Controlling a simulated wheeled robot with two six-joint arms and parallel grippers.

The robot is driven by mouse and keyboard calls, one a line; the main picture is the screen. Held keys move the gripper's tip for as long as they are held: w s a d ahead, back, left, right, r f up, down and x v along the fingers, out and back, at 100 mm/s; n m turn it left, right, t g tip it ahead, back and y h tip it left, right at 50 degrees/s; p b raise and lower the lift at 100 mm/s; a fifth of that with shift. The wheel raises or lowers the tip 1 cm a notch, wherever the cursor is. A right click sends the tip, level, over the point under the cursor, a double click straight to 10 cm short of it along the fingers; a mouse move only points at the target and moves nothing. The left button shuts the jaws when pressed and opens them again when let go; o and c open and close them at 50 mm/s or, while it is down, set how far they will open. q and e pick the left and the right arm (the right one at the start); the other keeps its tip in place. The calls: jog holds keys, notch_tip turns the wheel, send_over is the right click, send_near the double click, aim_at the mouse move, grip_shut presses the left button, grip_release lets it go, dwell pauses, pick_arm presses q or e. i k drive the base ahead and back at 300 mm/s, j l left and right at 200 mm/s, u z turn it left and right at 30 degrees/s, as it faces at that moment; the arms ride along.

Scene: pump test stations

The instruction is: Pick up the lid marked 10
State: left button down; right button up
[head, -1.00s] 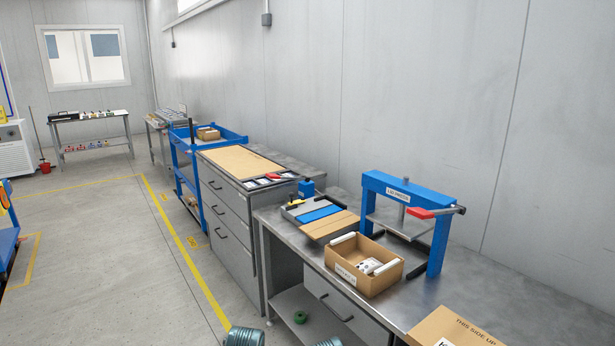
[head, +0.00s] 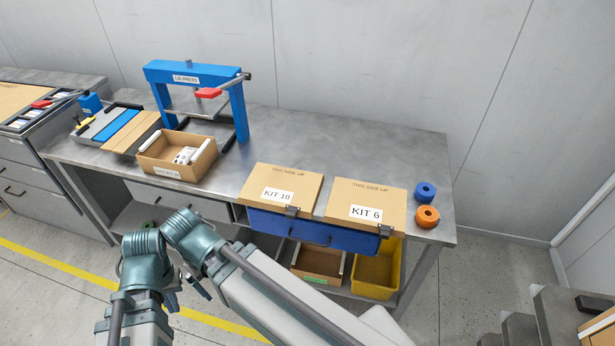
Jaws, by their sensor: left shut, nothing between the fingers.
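The lid marked KIT 10 (head: 290,184) is a flat tan panel in the head view. It lies at the front of the steel bench, left of a similar lid marked KIT 6 (head: 365,197). A small black piece (head: 292,211) sits at its front right corner. My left gripper (head: 174,297) is shut and empty, low in front of the bench, left of the lid and well apart from it. My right gripper (head: 198,287) seems to show only as a small dark part beside it, largely hidden by the arm links; its fingers cannot be made out.
A blue lid press (head: 192,72) with a red-handled lever stands on the bench (head: 330,140), behind an open cardboard box (head: 203,164). Blue (head: 425,192) and orange (head: 427,216) rings lie at the right end. A blue drawer front and a yellow bin (head: 375,272) are below. The bench behind the lids is clear.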

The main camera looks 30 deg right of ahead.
aim_at(293, 192)
jog(key=k+z, duration=0.15)
jog(key=z, duration=0.2)
jog(key=k+z, duration=0.15)
jog(key=z, duration=0.25)
jog(key=k+z, duration=0.15)
jog(key=z, duration=0.2)
